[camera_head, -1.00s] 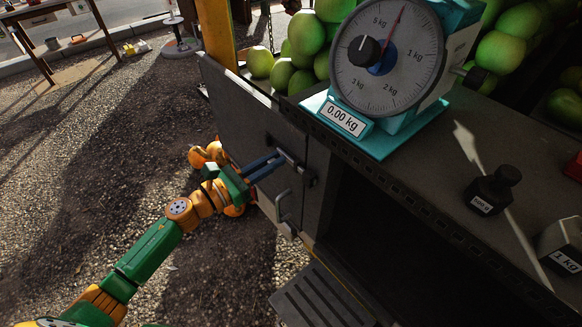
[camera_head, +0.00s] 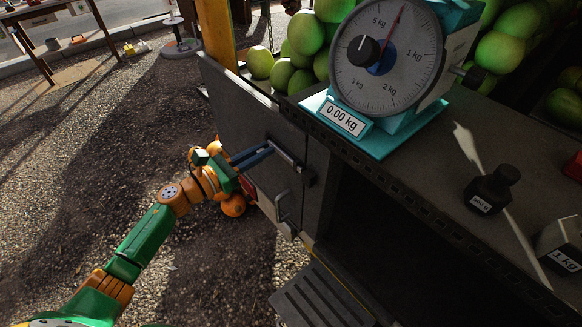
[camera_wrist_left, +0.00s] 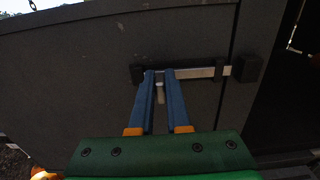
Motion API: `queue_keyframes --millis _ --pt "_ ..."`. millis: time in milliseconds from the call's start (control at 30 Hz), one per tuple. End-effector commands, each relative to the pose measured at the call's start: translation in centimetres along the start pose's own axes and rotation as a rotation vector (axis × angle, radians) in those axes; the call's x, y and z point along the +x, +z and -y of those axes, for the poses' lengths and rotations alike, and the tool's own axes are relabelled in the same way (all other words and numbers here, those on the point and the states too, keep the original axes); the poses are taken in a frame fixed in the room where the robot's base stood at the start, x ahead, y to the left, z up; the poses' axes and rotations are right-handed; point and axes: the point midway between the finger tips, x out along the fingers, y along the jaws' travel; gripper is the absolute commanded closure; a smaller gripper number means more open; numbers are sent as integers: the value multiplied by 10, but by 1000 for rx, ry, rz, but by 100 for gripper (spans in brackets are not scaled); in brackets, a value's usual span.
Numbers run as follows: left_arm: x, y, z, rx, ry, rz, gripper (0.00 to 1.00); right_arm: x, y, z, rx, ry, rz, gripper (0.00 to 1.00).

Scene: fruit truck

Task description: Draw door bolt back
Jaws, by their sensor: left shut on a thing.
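The door bolt (camera_head: 284,157) is a silver bar on the dark grey door panel (camera_head: 228,95) of the truck. In the left wrist view the silver bar (camera_wrist_left: 205,72) runs level between black brackets, its right end beside a black keeper block (camera_wrist_left: 247,69). My left gripper (camera_head: 269,147) is shut on the bolt's small knob (camera_wrist_left: 160,91). Its blue fingers (camera_wrist_left: 160,77) stand on either side of the knob, at the bar's left part. My right gripper is not in view.
A metal handle (camera_head: 283,206) is below the bolt. A teal scale (camera_head: 385,140) and a black weight (camera_head: 492,190) stand on the counter. A step (camera_head: 322,298) juts out below the dark opening. Gravel ground lies open on the left.

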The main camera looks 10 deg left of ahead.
Motion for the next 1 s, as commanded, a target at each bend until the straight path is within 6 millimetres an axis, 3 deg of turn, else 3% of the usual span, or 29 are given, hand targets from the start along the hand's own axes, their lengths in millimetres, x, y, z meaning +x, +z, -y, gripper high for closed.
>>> queue_keyframes --millis 133,167,233,267,567,1000 --pt "0 0 -7 -1 1 -1 100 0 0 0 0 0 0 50" --pt "0 0 -6 -1 0 -1 77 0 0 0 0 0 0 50" --pt "0 0 -6 -1 0 -1 58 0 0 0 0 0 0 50" --pt "0 0 -6 -1 0 -1 55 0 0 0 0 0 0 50" --pt "-2 0 -6 -1 0 -1 55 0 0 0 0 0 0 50" --pt "-50 -1 -6 0 1 -2 55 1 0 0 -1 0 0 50"
